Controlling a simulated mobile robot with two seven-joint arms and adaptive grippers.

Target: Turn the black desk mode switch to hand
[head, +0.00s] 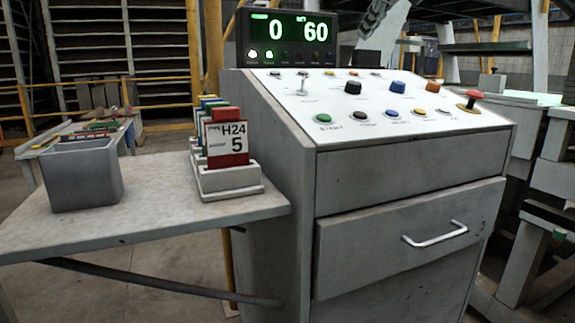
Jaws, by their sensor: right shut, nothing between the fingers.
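The black desk mode switch (352,88) appears to be the black knob in the middle row of the sloped white panel (330,100). Which position it points to is too small to read. A metal lever (302,86) stands to its left, and a blue knob (397,87) and an orange knob (432,87) are to its right. My right gripper (363,31) shows partly at the top edge, beside the display. It is shut and empty, above and beyond the panel, clear of the switch. My left gripper is out of view.
A red mushroom button (471,98) rises at the panel's right end; several buttons line the front row. A display (287,40) reading 0 and 60 stands behind. A side shelf (140,228) holds a grey bin (82,174) and a card holder (228,182). Space above the panel is open.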

